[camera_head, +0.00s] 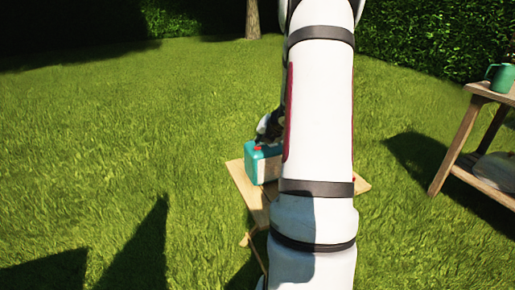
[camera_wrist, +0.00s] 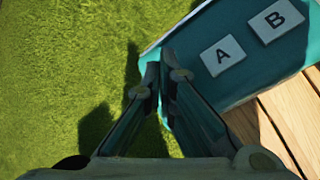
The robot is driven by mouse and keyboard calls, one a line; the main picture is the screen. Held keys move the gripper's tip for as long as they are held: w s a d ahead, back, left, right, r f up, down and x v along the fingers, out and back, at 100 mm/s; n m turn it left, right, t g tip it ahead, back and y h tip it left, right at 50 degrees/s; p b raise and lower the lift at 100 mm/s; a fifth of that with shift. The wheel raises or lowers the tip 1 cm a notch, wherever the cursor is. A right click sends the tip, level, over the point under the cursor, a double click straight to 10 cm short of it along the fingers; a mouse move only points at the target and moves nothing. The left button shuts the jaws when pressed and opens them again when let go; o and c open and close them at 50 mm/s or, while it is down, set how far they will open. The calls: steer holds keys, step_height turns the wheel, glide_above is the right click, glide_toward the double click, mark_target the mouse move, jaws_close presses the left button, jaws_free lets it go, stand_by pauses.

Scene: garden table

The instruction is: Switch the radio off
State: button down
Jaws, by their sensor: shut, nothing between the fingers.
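The radio (camera_head: 263,165) is a teal box with a pale front, standing on a small wooden table (camera_head: 243,184). A small red spot shows at its top edge. My gripper (camera_head: 268,128) is just above the radio, mostly hidden behind my arm. In the wrist view, the radio (camera_wrist: 240,85) has two pale square panels, marked A (camera_wrist: 223,56) and B (camera_wrist: 276,20). My gripper (camera_wrist: 165,65) is shut and empty, its fingertips at the radio's left edge beside panel A. I cannot tell whether they touch it.
A wooden shelf stand (camera_head: 462,135) at the right holds a green jug (camera_head: 501,78) on top and a pale rounded object (camera_head: 497,170) below. Open grass surrounds the table. A tree trunk (camera_head: 252,20) and hedges stand at the back.

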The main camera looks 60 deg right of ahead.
mark_target(260, 147)
steer(key=shift+f, duration=0.1)
stand_by(0.3)
steer(key=shift+r+p, duration=0.5)
steer(key=shift+r, duration=0.1)
step_height(260, 147, up, 6)
steer(key=p, duration=0.5)
steer(key=shift+p, duration=0.4)
stand_by(0.3)
